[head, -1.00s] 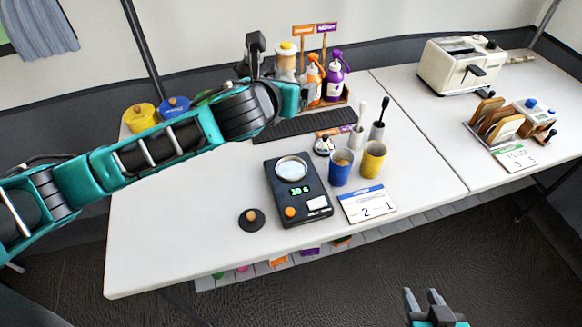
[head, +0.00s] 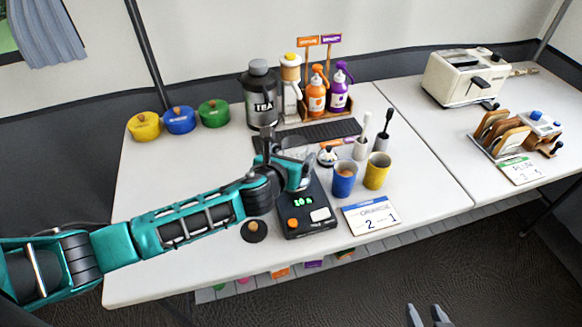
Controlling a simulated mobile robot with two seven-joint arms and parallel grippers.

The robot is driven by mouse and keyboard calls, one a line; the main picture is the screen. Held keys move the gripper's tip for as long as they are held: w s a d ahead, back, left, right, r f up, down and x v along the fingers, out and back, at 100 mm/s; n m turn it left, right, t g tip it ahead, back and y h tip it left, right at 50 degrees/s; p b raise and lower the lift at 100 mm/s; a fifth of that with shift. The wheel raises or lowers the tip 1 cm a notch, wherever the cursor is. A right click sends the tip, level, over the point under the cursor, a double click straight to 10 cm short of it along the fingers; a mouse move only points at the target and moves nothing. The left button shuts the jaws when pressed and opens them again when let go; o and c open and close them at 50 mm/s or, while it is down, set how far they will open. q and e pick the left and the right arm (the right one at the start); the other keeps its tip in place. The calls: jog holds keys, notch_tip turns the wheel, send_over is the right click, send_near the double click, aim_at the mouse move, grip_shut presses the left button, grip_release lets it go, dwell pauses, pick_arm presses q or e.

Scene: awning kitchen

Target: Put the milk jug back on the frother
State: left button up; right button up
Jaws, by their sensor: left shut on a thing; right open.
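The frother (head: 304,215) is a black base with a green display and an orange button, on the white table. My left gripper (head: 272,145) is over the back part of the frother and hides its round plate. It is shut on what seems to be the milk jug (head: 294,143), a greyish, partly see-through vessel mostly hidden by the gripper. I cannot tell whether the jug touches the plate. My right gripper (head: 428,317) is open and empty at the bottom edge, low over the floor.
A blue cup (head: 344,182) and a yellow cup (head: 376,173) stand close right of the frother, with a card (head: 371,217) in front. A black tea canister (head: 262,95) stands behind. A dark knobbed lid (head: 254,230) lies left.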

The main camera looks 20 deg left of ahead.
pick_arm(q)
jog(key=shift+f+b, duration=0.5)
jog(key=shift+f, duration=1.2)
jog(key=shift+f, duration=0.15)
jog(key=o, duration=1)
jog(key=shift+r, duration=0.2)
jog(key=p+v, duration=0.2)
jog(key=v, duration=1)
